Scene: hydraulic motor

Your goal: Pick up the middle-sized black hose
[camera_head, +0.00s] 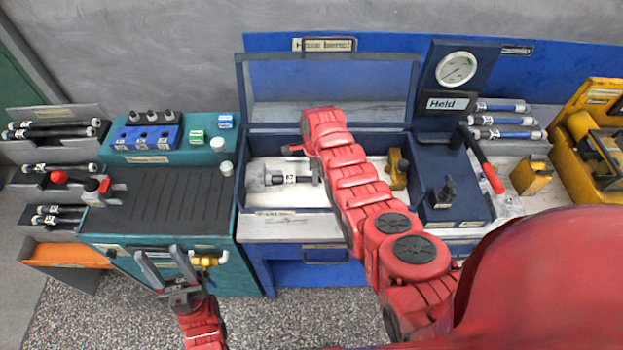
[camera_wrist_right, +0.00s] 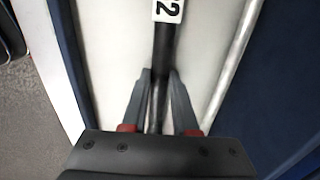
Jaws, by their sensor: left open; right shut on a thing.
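A black hose (camera_head: 304,179) with a white label lies in the open blue bench box, its left end at a clear, greyish fitting. In the right wrist view the hose (camera_wrist_right: 164,45) runs between my fingers, and its label shows a 2. My right gripper (camera_wrist_right: 161,78) is shut on it; in the head view my right arm mostly hides this gripper. I cannot tell from its size whether this is the middle-sized hose. Other black hoses (camera_head: 50,131) lie on the racks at the left. My left gripper (camera_head: 165,255) is open and empty in front of the teal cabinet.
The blue box (camera_head: 270,211) has a raised clear lid and a brass-coloured part (camera_head: 397,168) inside. A gauge stand (camera_head: 457,68) and red-handled lever (camera_head: 491,178) stand to its right. Blue hoses (camera_head: 500,121) lie behind. The ribbed black mat (camera_head: 165,205) is clear.

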